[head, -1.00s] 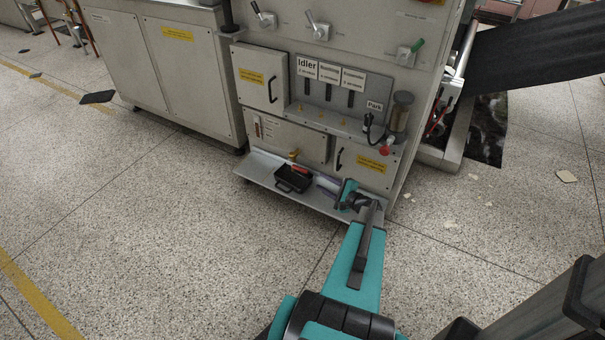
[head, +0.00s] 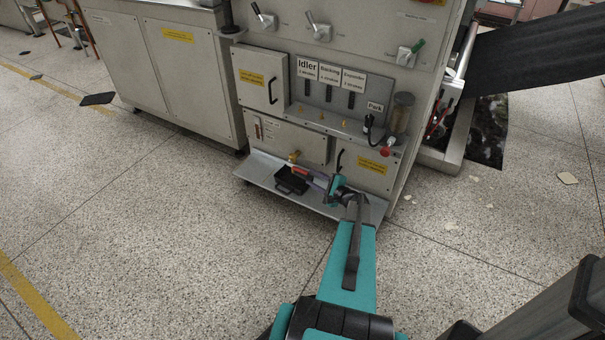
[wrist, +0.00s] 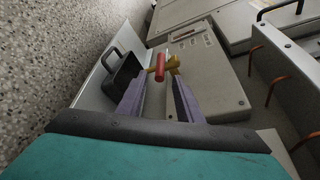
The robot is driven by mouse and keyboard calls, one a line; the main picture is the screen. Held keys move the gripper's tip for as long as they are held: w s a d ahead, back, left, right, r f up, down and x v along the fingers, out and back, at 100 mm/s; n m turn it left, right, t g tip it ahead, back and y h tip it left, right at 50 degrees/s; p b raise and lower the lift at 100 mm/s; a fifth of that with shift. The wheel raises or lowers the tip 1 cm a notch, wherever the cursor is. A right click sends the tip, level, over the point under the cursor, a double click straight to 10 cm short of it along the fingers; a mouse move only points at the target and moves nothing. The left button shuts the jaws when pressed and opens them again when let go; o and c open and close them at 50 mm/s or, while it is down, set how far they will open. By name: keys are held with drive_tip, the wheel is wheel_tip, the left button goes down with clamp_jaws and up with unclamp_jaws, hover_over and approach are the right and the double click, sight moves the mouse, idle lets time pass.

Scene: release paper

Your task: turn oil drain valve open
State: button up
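The oil drain valve (head: 294,157) is a brass fitting low on the machine's front, just above the grey ledge. It has a red handle (head: 299,169). In the wrist view the red handle (wrist: 160,68) stands out from the brass body (wrist: 173,64). My gripper (head: 313,175) is just right of the handle in the head view. Its purple fingers (wrist: 158,84) are apart, with the red handle between or just beyond their tips. I cannot tell whether either finger touches it.
A black tray (head: 291,181) with a handle sits on the grey ledge (head: 262,169) below the valve. Cabinet panels (head: 290,140) stand close behind. The speckled floor (head: 170,240) in front is clear.

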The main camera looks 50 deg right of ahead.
sight(307, 174)
drive_tip(key=b+x, duration=0.1)
drive_tip(key=x, duration=0.6)
drive_tip(key=shift+w+d+f, duration=0.1)
drive_tip(key=shift+w, duration=0.2)
